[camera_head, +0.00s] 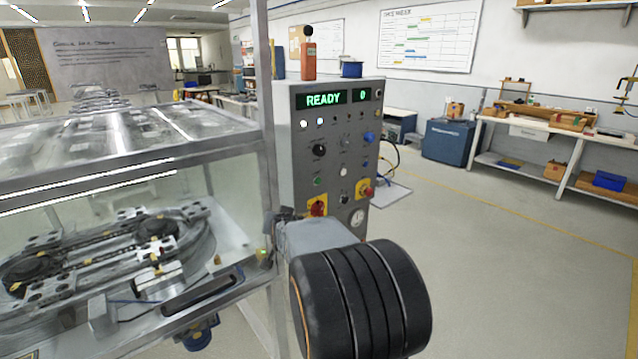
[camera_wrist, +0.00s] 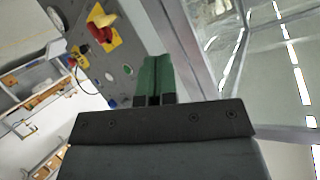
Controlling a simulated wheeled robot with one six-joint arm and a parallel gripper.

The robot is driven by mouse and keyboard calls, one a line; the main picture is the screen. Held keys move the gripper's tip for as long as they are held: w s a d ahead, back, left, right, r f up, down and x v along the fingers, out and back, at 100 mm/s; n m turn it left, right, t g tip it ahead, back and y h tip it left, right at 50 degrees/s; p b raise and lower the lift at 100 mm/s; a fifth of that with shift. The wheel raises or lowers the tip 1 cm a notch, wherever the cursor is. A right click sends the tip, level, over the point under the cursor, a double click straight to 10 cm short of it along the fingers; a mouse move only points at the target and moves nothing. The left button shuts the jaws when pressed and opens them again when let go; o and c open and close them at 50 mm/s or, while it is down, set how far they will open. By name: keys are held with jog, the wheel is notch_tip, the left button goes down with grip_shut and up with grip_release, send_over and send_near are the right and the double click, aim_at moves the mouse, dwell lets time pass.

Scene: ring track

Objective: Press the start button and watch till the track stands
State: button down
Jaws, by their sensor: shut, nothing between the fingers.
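The grey control cabinet (camera_head: 300,245) stands right of the glass enclosure, with a green READY display (camera_head: 322,99) and a 0 on a second display (camera_head: 362,95). A small green button (camera_head: 317,181) on its face looks like the start button; its label is unreadable. The ring track (camera_head: 85,258) lies inside the enclosure at left; a single picture cannot show whether it moves. In the wrist view my gripper (camera_wrist: 157,62) is shut and empty, its green fingers together, pointing toward the cabinet face (camera_wrist: 85,50). The gap to the face is unclear.
Red knobs on yellow plates (camera_head: 317,206) sit low on the cabinet. The enclosure's metal post (camera_head: 266,130) stands close to its left edge.

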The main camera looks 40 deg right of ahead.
jog(key=d+m+t+h, duration=0.1)
jog(key=d+m+h, duration=0.3)
jog(key=d, duration=0.7)
jog(key=m+h, duration=0.4)
jog(key=h, duration=0.1)
send_near(318, 181)
jog(key=s+d+r, duration=0.2)
jog(key=s+d, duration=0.5)
jog(key=shift+w+a+f, duration=0.1)
jog(key=shift+w+a, duration=0.05)
jog(key=shift+a, duration=0.05)
jog(key=shift+w, duration=0.1)
jog(key=shift+w+d+p, duration=0.1)
jog(key=shift+w+p, duration=0.55)
jog(key=shift+w, duration=1.5)
jog(key=shift+w+d+p, duration=0.15)
jog(key=shift+w+p, duration=0.5)
jog(key=shift+w, duration=1.5)
